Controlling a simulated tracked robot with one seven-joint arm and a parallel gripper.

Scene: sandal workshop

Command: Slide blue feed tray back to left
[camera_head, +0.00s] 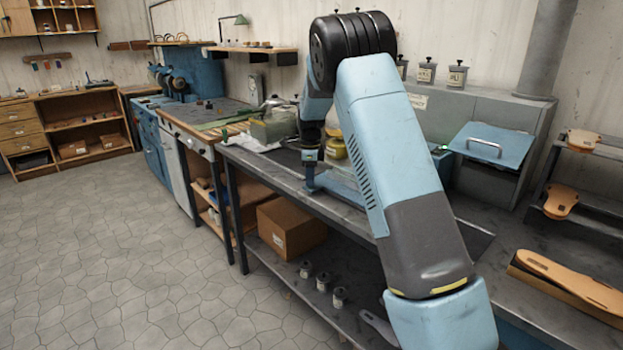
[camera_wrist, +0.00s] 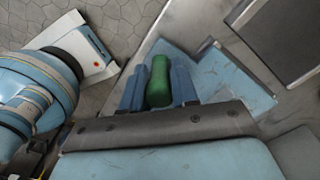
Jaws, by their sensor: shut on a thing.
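The blue feed tray (camera_head: 342,184) lies on the dark workbench, partly hidden behind my arm. In the wrist view the tray (camera_wrist: 232,80) is a flat light-blue piece beneath my fingers. A green grip (camera_wrist: 159,80) stands out between my two blue fingers and seems to belong to the tray; its join is hidden. My gripper (camera_wrist: 158,88) is shut on this green grip. In the head view my gripper (camera_head: 311,180) points down at the tray's left end.
A clear greenish bin (camera_head: 273,127) and a white cloth (camera_head: 254,142) are on the bench left of my gripper. A yellow jar (camera_head: 336,148) stands just behind it. A grey cabinet with a blue handled flap (camera_head: 488,143) is at right. Sandal soles (camera_head: 568,278) lie front right.

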